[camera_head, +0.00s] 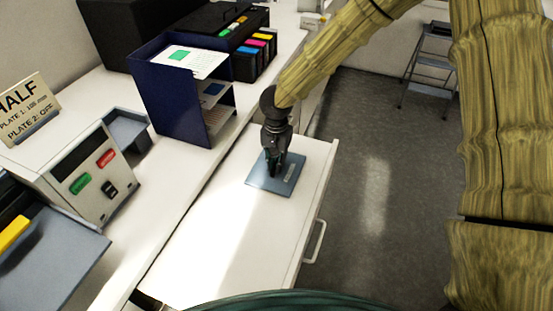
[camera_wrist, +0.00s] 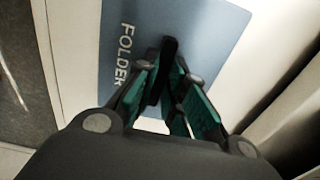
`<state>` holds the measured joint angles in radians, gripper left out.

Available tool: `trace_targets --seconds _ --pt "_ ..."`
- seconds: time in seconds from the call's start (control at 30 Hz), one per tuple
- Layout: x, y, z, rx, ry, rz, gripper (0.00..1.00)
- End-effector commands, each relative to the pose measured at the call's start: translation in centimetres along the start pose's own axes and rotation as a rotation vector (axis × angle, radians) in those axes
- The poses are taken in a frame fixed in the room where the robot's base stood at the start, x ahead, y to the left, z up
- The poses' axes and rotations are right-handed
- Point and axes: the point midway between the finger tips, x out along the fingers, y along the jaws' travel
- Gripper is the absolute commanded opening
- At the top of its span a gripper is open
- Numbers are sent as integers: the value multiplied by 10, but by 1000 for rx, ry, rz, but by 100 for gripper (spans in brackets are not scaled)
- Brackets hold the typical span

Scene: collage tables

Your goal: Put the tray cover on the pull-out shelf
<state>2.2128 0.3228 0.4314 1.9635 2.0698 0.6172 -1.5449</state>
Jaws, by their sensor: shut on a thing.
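The tray cover is a flat blue-grey plate (camera_head: 262,182) with a pale label and a dark upright grip. In the wrist view the plate (camera_wrist: 118,40) reads "FOLDER". My gripper (camera_head: 274,170) is above the plate's middle, pointing down, and its fingers (camera_wrist: 163,95) are closed around the dark grip. The plate is over the far part of the white pull-out shelf (camera_head: 215,240), roughly flat. I cannot tell whether it rests on the shelf or hangs just above it. The fingers hide part of the grip.
The shelf has a handle (camera_head: 315,242) on its right side; its near part is bare. A blue paper rack (camera_head: 170,95) stands left of the plate on the counter. A grey machine (camera_head: 85,175) with a "HALF" sign (camera_head: 28,110) stands further left. A step stool (camera_head: 428,65) is on the floor.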

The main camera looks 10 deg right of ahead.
Motion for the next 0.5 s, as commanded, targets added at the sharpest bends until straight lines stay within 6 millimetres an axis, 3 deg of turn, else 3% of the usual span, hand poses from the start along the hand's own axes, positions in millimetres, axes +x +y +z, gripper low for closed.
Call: trace_targets --seconds 0.33,0.37,0.4,0.5 --pt "2 0 0 2 -1 0 0" --pt "3 0 0 2 -1 0 14" --pt "3 0 0 2 0 0 21" --pt "3 0 0 1 0 0 34"
